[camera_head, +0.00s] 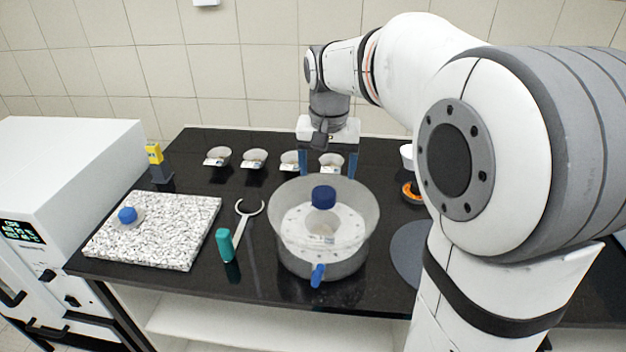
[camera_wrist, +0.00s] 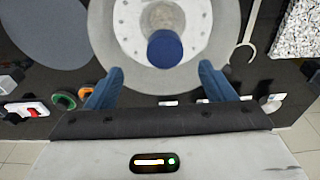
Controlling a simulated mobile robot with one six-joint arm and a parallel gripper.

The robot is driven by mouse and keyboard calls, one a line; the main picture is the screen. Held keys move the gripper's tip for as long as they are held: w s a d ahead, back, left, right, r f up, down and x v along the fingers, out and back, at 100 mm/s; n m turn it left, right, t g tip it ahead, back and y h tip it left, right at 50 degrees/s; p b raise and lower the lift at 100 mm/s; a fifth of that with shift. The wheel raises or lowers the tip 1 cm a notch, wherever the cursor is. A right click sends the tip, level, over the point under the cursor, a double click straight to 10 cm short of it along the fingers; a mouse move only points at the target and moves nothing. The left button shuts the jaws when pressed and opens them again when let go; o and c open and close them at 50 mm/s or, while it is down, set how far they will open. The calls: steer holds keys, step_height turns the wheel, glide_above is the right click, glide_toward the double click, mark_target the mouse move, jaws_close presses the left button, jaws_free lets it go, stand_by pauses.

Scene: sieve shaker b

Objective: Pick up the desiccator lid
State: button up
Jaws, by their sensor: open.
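The desiccator lid (camera_head: 345,205) is a translucent dome with a blue knob (camera_head: 323,197) on top. It sits on the desiccator base (camera_head: 320,266), which has a blue stopcock at its front. Through the lid a white perforated plate with a small dish shows. My gripper (camera_head: 328,163) is open and empty, with two blue fingers behind the knob in the head view. In the wrist view, my gripper (camera_wrist: 160,80) points toward the blue knob (camera_wrist: 165,49), which lies ahead of the fingertips and roughly between their lines. The fingers do not touch the knob.
Several small dishes (camera_head: 254,158) stand in a row at the back of the black bench. A speckled slab (camera_head: 155,230) with a blue-knobbed item lies left. A teal-handled tool (camera_head: 225,244) and a wrench-like tool (camera_head: 244,217) lie between slab and desiccator. A grey disc (camera_head: 408,252) lies right.

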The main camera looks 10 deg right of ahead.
mark_target(324, 193)
steer(key=f, duration=0.2)
steer(key=w+f, duration=0.1)
steer(key=f, duration=0.2)
steer(key=f+p, duration=0.1)
steer(key=f, duration=0.1)
steer(key=shift+w+a+f, duration=0.1)
steer(key=shift+w+f, duration=0.15)
steer(key=shift+c, duration=0.3)
